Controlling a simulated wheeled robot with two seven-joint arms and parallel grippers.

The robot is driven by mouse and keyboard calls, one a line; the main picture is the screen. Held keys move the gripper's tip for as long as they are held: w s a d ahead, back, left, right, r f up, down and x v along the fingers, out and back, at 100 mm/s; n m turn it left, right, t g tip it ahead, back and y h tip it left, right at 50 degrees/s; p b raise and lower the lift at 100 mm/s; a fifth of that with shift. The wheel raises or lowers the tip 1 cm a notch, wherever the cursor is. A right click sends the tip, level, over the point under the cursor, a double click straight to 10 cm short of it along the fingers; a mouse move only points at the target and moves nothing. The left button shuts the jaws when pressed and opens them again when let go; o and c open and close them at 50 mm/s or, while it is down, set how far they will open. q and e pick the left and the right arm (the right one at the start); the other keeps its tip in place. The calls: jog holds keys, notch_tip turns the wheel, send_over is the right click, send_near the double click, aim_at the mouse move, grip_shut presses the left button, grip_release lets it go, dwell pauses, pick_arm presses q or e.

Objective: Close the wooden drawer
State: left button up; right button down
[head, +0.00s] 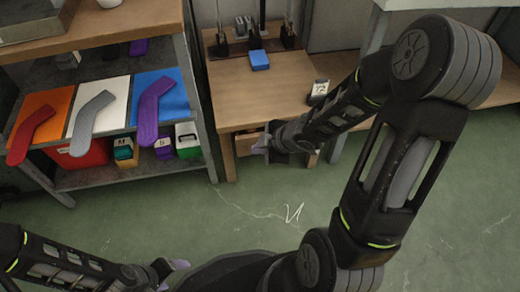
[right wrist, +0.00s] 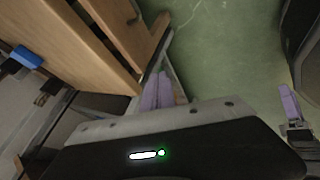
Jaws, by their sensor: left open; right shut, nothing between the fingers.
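The wooden drawer (head: 246,142) shows under the wooden table (head: 240,100) in the head view. My right gripper and forearm cover much of it, and I cannot tell how far it stands out. My right gripper (head: 262,144) is in front of it, shut and empty, with its fingers pointing left. In the right wrist view its pale purple fingers (right wrist: 157,92) are together near wooden boards at the upper left; I cannot tell whether they touch wood. My left gripper (head: 178,266) is open and empty, low over the green floor, away from the table.
A shelf rack at the left holds an orange, a white and a blue board, with a red, a grey and a purple sock shape (head: 152,110). Bins stand below. A blue block (head: 259,60) and a small label stand (head: 318,90) sit on the table. Green floor in front is clear.

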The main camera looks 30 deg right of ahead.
aim_at(239, 145)
pick_arm(q)
jog(key=shift+w+f+b, duration=0.2)
jog(key=shift+f+b, duration=0.55)
jog(key=shift+f, duration=0.35)
jog(key=shift+w+f+b, duration=0.15)
jog(key=shift+f+b, duration=0.55)
jog(key=shift+f, duration=0.35)
pick_arm(e)
jog(key=shift+w+f, duration=0.95)
jog(key=shift+w, duration=0.35)
jog(key=shift+w+f, duration=0.9)
jog(key=shift+w, duration=0.4)
jog(key=shift+w+f, duration=0.95)
jog(key=shift+w, duration=0.35)
